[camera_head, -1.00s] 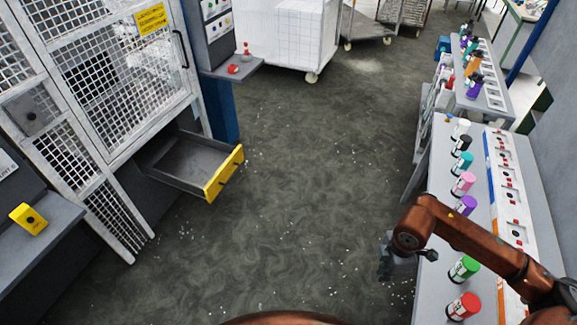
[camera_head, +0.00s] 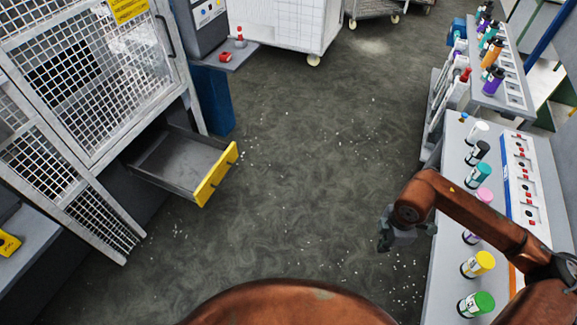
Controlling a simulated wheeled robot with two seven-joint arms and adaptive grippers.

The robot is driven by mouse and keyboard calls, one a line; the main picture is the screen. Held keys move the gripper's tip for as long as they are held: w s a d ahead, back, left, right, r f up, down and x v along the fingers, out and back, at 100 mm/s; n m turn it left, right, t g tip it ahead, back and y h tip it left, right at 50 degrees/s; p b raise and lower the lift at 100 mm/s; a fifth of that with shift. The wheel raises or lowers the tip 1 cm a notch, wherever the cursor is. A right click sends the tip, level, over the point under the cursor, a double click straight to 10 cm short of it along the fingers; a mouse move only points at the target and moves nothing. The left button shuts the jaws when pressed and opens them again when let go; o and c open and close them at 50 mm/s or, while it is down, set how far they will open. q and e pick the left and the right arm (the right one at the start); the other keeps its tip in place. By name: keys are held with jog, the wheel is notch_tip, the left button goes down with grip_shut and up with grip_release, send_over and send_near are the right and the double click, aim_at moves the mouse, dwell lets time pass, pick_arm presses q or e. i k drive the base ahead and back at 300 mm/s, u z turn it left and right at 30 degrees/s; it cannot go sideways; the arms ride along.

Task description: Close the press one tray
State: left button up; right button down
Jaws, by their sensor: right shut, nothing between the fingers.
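The press one tray (camera_head: 180,163) is a dark grey drawer with a yellow front panel (camera_head: 216,175), pulled out from under the white mesh cage at the left. It looks empty. My right gripper (camera_head: 385,240) hangs over the floor at the right, beside the bench and well apart from the tray. It is shut and empty. My left gripper does not show.
The mesh press cage (camera_head: 85,80) stands at the left, with a grey control box (camera_head: 205,25) and shelf beside it. A bench (camera_head: 450,270) with several coloured bottles lines the right. A white cart (camera_head: 290,25) stands at the back. The floor (camera_head: 300,160) between is clear.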

aim_at(188, 163)
jog(key=u, duration=0.8)
jog(key=i, duration=0.8)
jog(key=u, duration=0.9)
